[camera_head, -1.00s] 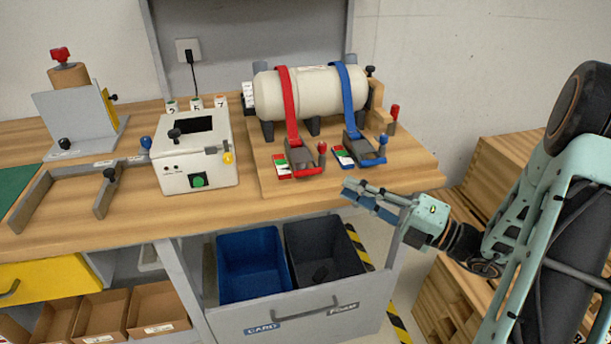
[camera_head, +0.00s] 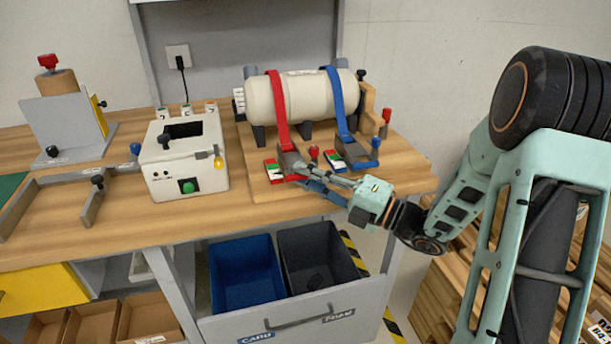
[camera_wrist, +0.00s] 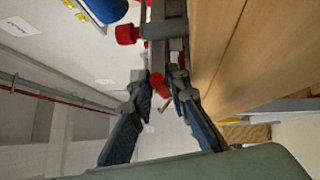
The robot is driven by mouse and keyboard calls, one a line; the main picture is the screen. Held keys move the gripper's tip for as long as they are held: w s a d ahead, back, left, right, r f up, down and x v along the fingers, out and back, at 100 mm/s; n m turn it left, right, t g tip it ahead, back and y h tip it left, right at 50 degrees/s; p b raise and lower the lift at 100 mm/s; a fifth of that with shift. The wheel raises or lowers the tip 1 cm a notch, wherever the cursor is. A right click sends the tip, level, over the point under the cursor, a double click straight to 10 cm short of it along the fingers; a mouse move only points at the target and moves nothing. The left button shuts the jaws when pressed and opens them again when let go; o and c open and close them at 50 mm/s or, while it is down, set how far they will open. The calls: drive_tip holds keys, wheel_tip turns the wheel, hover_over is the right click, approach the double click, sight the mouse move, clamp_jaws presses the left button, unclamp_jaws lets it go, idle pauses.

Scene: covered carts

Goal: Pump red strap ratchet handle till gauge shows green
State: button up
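The red strap (camera_head: 279,110) runs over a cream cylinder (camera_head: 305,95) down to its grey ratchet (camera_head: 289,160). The gauge plate (camera_head: 271,171) beside the ratchet shows white, green and red patches; its reading is too small to tell. A red knob (camera_head: 314,152) stands at the ratchet's right side. My gripper (camera_head: 304,175) is at the front of the red ratchet, its fingers apart. In the wrist view, a red end of the ratchet (camera_wrist: 158,84) shows between the open fingertips (camera_wrist: 159,77); contact cannot be told. The fingers partly hide the ratchet's front.
The blue strap (camera_head: 341,100) and its ratchet (camera_head: 352,150) with a blue knob (camera_head: 375,142) stand close on the right. A white box with a green button (camera_head: 188,186) stands to the left. Blue (camera_head: 245,270) and dark (camera_head: 318,260) bins sit below the bench edge.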

clamp_jaws()
drive_tip(key=shift+r+p, duration=0.2)
drive_tip(key=shift+p, duration=0.15)
